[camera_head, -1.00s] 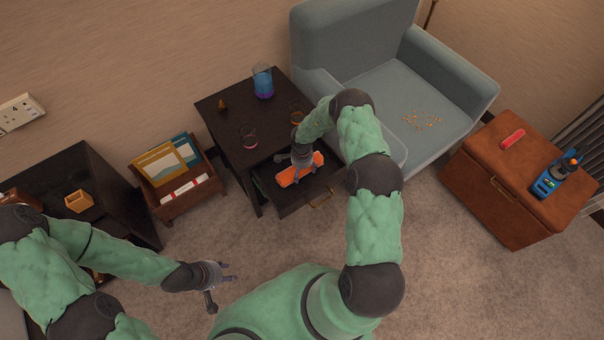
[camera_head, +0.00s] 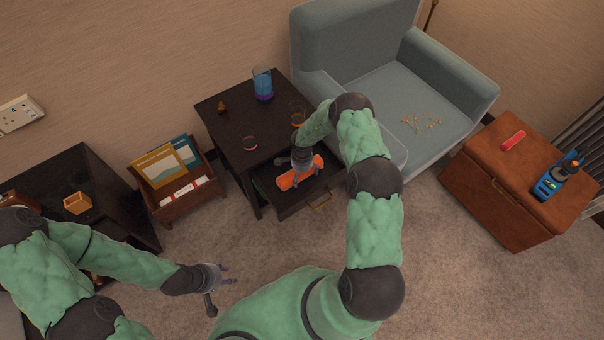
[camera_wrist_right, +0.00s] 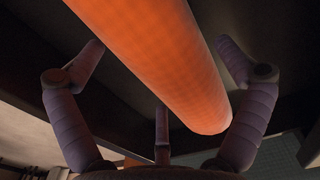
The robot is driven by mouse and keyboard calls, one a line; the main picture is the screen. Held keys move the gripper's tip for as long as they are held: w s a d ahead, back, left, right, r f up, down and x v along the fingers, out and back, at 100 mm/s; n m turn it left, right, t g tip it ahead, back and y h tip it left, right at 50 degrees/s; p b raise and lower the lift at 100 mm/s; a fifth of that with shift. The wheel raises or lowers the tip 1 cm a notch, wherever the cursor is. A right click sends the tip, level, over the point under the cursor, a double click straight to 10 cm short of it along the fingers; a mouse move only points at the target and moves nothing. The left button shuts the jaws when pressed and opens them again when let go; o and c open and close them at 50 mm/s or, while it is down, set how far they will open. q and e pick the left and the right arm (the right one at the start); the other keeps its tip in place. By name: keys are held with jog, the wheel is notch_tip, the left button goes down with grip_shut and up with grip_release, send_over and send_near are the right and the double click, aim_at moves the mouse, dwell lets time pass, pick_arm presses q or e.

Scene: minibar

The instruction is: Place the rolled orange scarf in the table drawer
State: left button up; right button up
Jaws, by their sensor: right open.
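The rolled orange scarf (camera_head: 299,173) lies in or just over the open drawer (camera_head: 322,200) of the dark table (camera_head: 232,115); whether it touches the drawer floor I cannot tell. My right gripper (camera_head: 302,168) is above the scarf and partly hides it. In the right wrist view, the scarf (camera_wrist_right: 165,55) runs between the spread fingers of my right gripper (camera_wrist_right: 160,75), which stand clear of its sides. My left gripper (camera_head: 226,274) is in front of the small rack, over the carpet, with its fingers apart and nothing between them.
On the table are a blue bottle (camera_head: 263,83), two small glasses and a small brown item. A grey armchair (camera_head: 400,90) stands close on the right. A book rack (camera_head: 175,180) stands to the left. A brown cabinet (camera_head: 515,180) is at far right.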

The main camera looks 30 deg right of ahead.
notch_tip(320, 180, up, 11)
jog(key=p, duration=0.4)
jog(key=shift+f+p, duration=0.2)
jog(key=shift+p, duration=0.2)
jog(key=s+a+r+n+y, duration=0.2)
jog(key=s+a+n, duration=0.5)
jog(key=s+a, duration=0.4)
jog(key=s+a+r+n+y, duration=0.1)
jog(key=s+a+n+y, duration=0.1)
jog(key=s+a+n, duration=0.5)
jog(key=s+a, duration=0.5)
jog(key=s, duration=0.1)
jog(key=shift+s+r+n+p, duration=0.3)
jog(key=shift+s+r+n, duration=0.05)
jog(key=shift+r+n, duration=0.05)
jog(key=shift+d, duration=0.1)
